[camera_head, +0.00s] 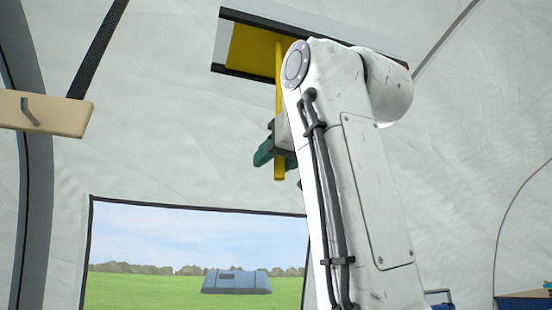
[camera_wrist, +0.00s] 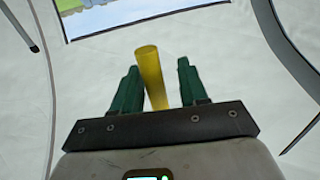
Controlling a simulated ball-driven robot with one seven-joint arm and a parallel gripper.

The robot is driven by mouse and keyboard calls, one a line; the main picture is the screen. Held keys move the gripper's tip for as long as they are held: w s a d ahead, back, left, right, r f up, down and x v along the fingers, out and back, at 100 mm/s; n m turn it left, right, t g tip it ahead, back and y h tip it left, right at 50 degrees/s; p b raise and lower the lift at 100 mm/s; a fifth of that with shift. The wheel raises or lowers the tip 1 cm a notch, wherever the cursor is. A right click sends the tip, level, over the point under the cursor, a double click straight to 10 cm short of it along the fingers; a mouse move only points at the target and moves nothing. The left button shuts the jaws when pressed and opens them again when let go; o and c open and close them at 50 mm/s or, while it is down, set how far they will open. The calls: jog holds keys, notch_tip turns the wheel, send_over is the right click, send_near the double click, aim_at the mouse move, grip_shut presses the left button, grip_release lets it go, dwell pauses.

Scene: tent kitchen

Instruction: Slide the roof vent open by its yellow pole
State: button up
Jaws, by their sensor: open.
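The roof vent shows in the head view as a yellow panel (camera_head: 250,47) in a dark-edged frame (camera_head: 310,30) in the tent roof, its right part hidden behind my arm. The yellow pole (camera_head: 279,95) hangs down from the vent. In the wrist view the pole (camera_wrist: 151,75) stands between the two green fingers of my gripper (camera_wrist: 157,85), with a gap showing on each side. In the head view my gripper (camera_head: 272,155) is beside the pole's lower end, partly hidden by my arm. The gripper is open.
A window (camera_head: 150,240) with a field outside lies below the vent. A wooden rail with a hook (camera_head: 45,113) is at the left. Dark tent poles (camera_head: 98,50) run along the walls. A blue item (camera_head: 525,303) shows at the lower right.

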jog(key=b+v, duration=0.4)
jog(key=v, duration=0.6)
jog(key=shift+s+d, duration=0.15)
jog(key=shift+s, duration=0.15)
